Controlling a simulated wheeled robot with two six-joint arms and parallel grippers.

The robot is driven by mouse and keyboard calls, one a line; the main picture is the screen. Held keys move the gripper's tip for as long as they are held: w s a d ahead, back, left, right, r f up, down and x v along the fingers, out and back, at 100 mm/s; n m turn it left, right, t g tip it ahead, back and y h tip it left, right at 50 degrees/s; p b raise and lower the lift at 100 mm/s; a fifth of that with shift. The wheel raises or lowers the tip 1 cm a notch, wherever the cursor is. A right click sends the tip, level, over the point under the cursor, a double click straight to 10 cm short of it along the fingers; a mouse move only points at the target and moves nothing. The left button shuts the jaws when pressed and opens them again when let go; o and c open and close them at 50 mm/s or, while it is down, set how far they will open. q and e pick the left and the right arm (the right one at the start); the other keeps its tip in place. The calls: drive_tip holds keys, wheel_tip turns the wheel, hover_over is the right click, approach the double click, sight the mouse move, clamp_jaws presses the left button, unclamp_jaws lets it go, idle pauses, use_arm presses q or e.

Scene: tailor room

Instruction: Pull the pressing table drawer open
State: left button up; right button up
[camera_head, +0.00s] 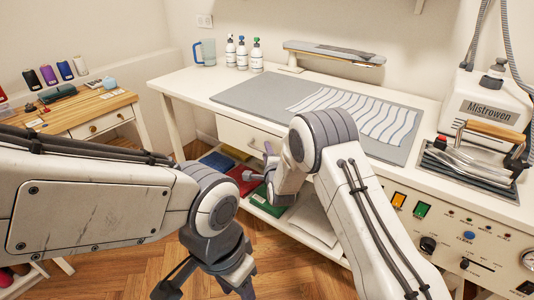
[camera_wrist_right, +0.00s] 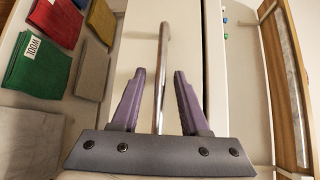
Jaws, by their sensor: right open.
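The pressing table (camera_head: 185,88) is white, with a drawer (camera_head: 232,132) under its top at the front left. The drawer front looks about flush with the table; my right arm hides its right part. My right gripper (camera_head: 262,172) is in front of the drawer, its fingers open. In the right wrist view, the drawer's metal bar handle (camera_wrist_right: 165,55) runs between the two purple fingers of this gripper (camera_wrist_right: 158,100), with gaps on both sides. My left gripper (camera_head: 205,285) hangs at the bottom of the head view, partly cut off, away from the drawer.
Folded cloths (camera_head: 215,160) lie on a shelf under the table; they also show in the right wrist view (camera_wrist_right: 38,65). A grey pad with striped cloth (camera_head: 355,112), spray bottles (camera_head: 243,55) and an iron (camera_head: 480,150) are on top. A wooden side table (camera_head: 75,115) stands left.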

clamp_jaws()
idle(1.3)
